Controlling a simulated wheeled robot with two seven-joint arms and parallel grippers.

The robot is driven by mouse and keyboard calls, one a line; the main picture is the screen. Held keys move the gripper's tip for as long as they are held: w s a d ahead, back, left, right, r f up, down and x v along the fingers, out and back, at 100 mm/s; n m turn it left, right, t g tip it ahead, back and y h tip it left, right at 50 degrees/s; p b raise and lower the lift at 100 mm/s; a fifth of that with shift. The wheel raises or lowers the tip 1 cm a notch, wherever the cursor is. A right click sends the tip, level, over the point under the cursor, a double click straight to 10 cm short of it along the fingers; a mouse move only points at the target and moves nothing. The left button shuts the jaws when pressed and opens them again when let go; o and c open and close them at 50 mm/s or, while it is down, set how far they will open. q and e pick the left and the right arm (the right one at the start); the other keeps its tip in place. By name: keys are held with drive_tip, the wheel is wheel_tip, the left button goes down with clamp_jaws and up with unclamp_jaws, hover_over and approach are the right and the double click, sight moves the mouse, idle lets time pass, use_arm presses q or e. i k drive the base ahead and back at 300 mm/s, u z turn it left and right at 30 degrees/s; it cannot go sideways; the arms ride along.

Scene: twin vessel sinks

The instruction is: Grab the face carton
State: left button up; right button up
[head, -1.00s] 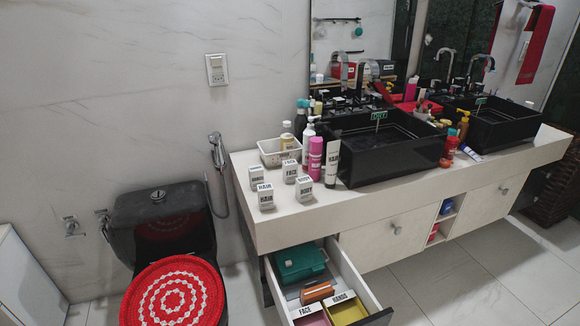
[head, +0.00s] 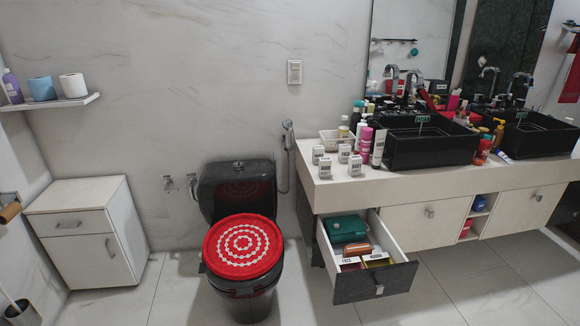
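The face carton (head: 344,153) is a small white box with dark lettering on the left end of the counter, in the back row of a small group. The hands carton (head: 318,154) is to its left, the hair carton (head: 325,168) in front to the left, and the body carton (head: 355,166) in front to the right, partly overlapping it in view. The lettering is small here. An open drawer (head: 397,276) below has a compartment labelled FACE (head: 348,262) and one labelled HANDS (head: 376,258). Neither of my grippers is in view.
A white basket (head: 331,145) and several bottles crowd behind and right of the cartons, beside a black vessel sink (head: 425,148). The drawer juts out below the counter (head: 400,182). A toilet (head: 240,240) stands left of it. The foreground floor (head: 420,305) is clear.

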sight(344, 150)
drive_tip(key=z, duration=0.95)
drive_tip(key=i, duration=1.05)
drive_tip(key=u, duration=0.45)
drive_tip(key=i, duration=0.65)
drive_tip(key=u, duration=0.65)
